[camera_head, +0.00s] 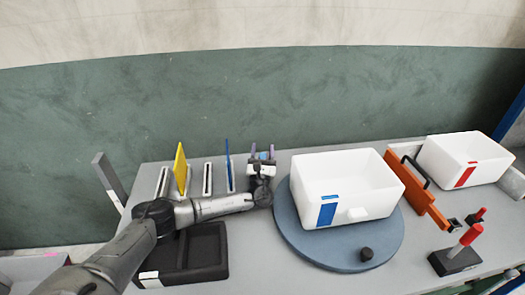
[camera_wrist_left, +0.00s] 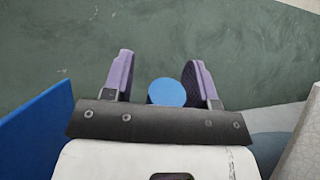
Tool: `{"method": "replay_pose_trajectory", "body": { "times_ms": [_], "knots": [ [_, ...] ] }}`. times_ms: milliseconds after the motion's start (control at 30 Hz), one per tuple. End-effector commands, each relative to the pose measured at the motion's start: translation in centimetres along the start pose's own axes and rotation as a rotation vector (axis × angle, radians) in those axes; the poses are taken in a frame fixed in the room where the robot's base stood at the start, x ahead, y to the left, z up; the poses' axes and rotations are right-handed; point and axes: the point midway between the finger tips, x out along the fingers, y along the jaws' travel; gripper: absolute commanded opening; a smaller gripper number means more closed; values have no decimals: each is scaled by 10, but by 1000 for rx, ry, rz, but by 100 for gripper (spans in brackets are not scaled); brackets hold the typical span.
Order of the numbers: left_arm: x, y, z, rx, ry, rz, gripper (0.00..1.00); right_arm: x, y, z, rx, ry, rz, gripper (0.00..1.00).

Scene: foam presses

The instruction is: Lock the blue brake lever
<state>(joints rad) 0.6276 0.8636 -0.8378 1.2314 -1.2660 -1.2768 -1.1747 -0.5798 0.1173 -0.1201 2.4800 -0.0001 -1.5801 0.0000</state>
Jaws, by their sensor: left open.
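The blue brake lever shows as a round blue knob (camera_wrist_left: 167,92) in the left wrist view, between my gripper's two purple fingers. In the head view only a small blue bit of the lever (camera_head: 263,156) shows, with the rest hidden by my gripper. My left gripper (camera_head: 262,153) is open at the back of the table, left of the white bin. It also shows in the left wrist view (camera_wrist_left: 160,82), with one finger on each side of the knob and a gap on the left. The lever's base and angle cannot be made out. My right gripper is not in view.
A blue upright panel (camera_head: 228,165) stands just left of the gripper, with a yellow panel (camera_head: 180,168) farther left. A white bin (camera_head: 375,190) sits on the round turntable (camera_head: 300,240). An orange gate (camera_head: 410,185) and a red-handled lever (camera_head: 471,235) stand to the right.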

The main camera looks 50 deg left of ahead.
Motion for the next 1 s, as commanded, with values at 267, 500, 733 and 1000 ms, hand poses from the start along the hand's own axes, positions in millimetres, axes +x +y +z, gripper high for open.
{"method": "replay_pose_trajectory", "body": {
  "times_ms": [267, 500, 733, 1000],
  "knots": [
    [-6, 0, 0, 0, 1, -1, 53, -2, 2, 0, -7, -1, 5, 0],
    [-37, 1, 12, -1, 3, -4, 53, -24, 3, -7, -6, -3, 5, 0],
    [-72, 5, 36, -1, 2, -2, 53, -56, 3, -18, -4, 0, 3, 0],
    [-109, 8, 58, 0, 2, -1, 53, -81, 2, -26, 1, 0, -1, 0]
  ]
}}
